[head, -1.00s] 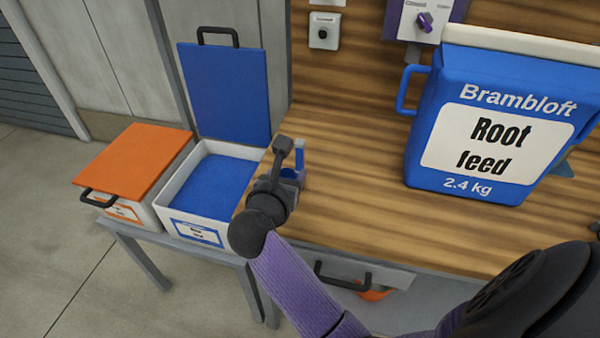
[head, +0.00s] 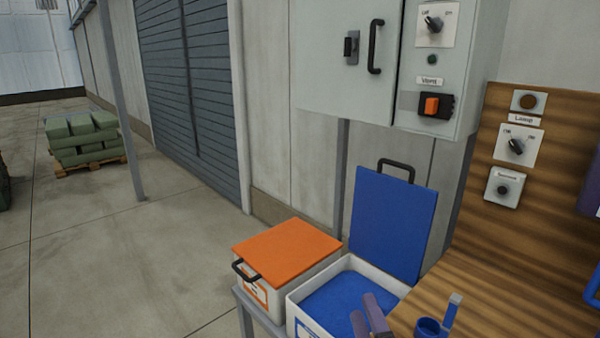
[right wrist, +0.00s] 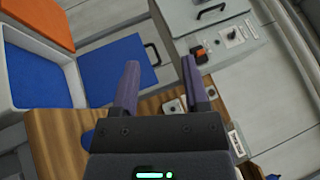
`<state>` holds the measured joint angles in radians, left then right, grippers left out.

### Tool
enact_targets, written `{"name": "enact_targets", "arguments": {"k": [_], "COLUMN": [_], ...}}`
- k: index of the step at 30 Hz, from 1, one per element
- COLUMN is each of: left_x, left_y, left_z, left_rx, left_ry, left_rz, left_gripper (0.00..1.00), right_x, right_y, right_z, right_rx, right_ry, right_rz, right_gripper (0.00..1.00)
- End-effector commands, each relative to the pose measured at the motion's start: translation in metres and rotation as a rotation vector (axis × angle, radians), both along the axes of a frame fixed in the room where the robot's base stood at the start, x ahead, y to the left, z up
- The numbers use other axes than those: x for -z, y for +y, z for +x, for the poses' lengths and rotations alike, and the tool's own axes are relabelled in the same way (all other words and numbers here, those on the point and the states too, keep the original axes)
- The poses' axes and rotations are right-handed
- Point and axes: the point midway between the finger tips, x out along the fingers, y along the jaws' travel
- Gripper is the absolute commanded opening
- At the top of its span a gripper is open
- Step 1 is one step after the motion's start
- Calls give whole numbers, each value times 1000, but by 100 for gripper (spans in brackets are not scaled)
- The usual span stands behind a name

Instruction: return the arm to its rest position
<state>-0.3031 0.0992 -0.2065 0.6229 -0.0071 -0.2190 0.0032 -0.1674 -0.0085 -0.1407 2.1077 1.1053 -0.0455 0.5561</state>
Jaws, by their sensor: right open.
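My right gripper (head: 372,312) shows at the bottom of the head view as two purple fingers, in front of the open bin with blue contents. The right wrist view shows its fingers (right wrist: 160,75) apart with nothing between them. The rest of the right arm is out of the head view. My left gripper is in neither current view.
The white bin (head: 297,318) holds blue material; its blue lid (head: 395,222) stands open. An orange-lidded bin (head: 287,248) sits beside it. A blue cup-like scoop (head: 429,327) stands on the wooden bench (head: 465,285). A grey cabinet (head: 335,55) is above.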

Motion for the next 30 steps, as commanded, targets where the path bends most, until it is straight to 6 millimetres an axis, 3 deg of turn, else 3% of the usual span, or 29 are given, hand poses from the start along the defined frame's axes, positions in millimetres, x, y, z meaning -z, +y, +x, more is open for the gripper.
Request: {"name": "enact_targets", "arguments": {"k": [2, 5, 9, 12, 17, 23, 26, 30], "left_x": [0, 0, 0, 0, 0, 0, 0, 0], "left_y": [0, 0, 0, 0, 0, 0, 0, 0], "left_z": [-1, -1, -1, -1, -1, -1, -1, -1], "left_rx": [0, 0, 1, 1, 1, 1, 1, 1], "left_ry": [1, 2, 2, 2, 2, 2, 2, 2], "left_rz": [0, -1, 0, 0, 0, 1, 1, 1], "left_gripper": [59, 59, 59, 59, 59, 59, 59, 59], "right_x": [36, 90, 148, 174, 190, 267, 308, 371], "right_y": [33, 46, 26, 0, -46, -44, -44, -48], "right_z": [-25, -61, -113, -150, -208, -202, -209, -232], "right_rx": [-157, -335, -544, -677, -878, -925, -951, -995], "right_ry": [102, 251, 475, 638, 916, 938, 950, 971], "right_rz": [-427, -884, -1335, -1565, -1820, -1813, -1809, -1808], "right_gripper": [58, 58, 58, 58, 58, 58, 58, 58]}}
